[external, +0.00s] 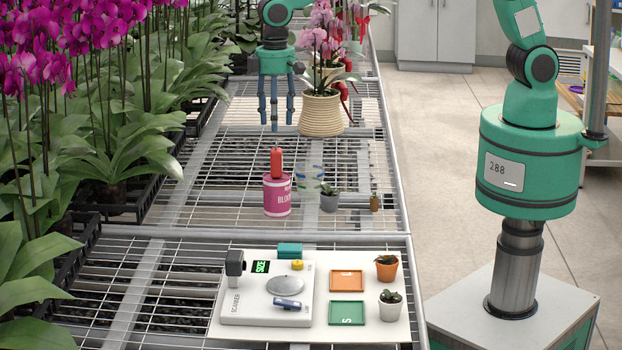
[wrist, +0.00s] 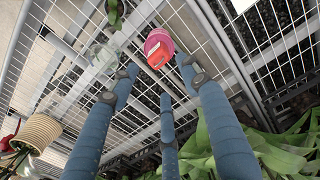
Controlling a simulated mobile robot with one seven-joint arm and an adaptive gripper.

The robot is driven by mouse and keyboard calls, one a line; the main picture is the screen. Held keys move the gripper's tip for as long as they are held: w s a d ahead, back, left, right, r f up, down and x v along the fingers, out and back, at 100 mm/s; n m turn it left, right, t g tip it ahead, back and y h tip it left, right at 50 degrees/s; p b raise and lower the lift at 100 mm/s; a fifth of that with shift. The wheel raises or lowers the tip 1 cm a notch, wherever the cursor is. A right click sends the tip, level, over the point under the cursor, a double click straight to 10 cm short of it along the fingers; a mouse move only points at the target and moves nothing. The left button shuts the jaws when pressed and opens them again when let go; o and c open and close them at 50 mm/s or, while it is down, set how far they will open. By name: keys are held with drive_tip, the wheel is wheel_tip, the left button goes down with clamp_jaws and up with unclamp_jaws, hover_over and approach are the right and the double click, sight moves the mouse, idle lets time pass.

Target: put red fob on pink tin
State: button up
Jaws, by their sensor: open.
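The pink tin (external: 277,198) stands upright on the wire bench, in the middle of the external view. The red fob (external: 276,162) is at its top and looks upright there; how it rests is hard to tell. In the wrist view the red fob (wrist: 157,58) shows over the top of the pink tin (wrist: 159,38), beyond the fingertips. My gripper (external: 276,128) is open and empty, above and behind the tin, fingers pointing down. Its spread blue fingers also show in the wrist view (wrist: 160,78), apart from the fob.
A clear glass (external: 311,178) and small potted plants (external: 329,200) stand right of the tin. A ribbed orchid pot (external: 321,114) is close right of my gripper. A white board (external: 365,334) with a scanner (external: 236,266) and trays lies in front. Orchids line the left.

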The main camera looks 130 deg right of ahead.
drive_tip(key=shift+r, duration=0.1)
drive_tip(key=s+a+r+n+t, duration=0.15)
drive_tip(key=s+a+r, duration=0.35)
drive_tip(key=a+r, duration=0.6)
drive_tip(key=s+a+r+n+t, duration=0.1)
drive_tip(key=s+a+r+n, duration=0.3)
drive_tip(key=a+r, duration=0.7)
drive_tip(key=s+a+r+n+t, duration=0.1)
drive_tip(key=s+a+r, duration=0.1)
drive_tip(key=s+a, duration=0.6)
drive_tip(key=s+a+r+n+t, duration=0.2)
drive_tip(key=s+a, duration=0.6)
drive_tip(key=s, duration=1)
drive_tip(key=shift+a+r, duration=0.15)
drive_tip(key=shift+r, duration=0.05)
drive_tip(key=shift+n, duration=0.25)
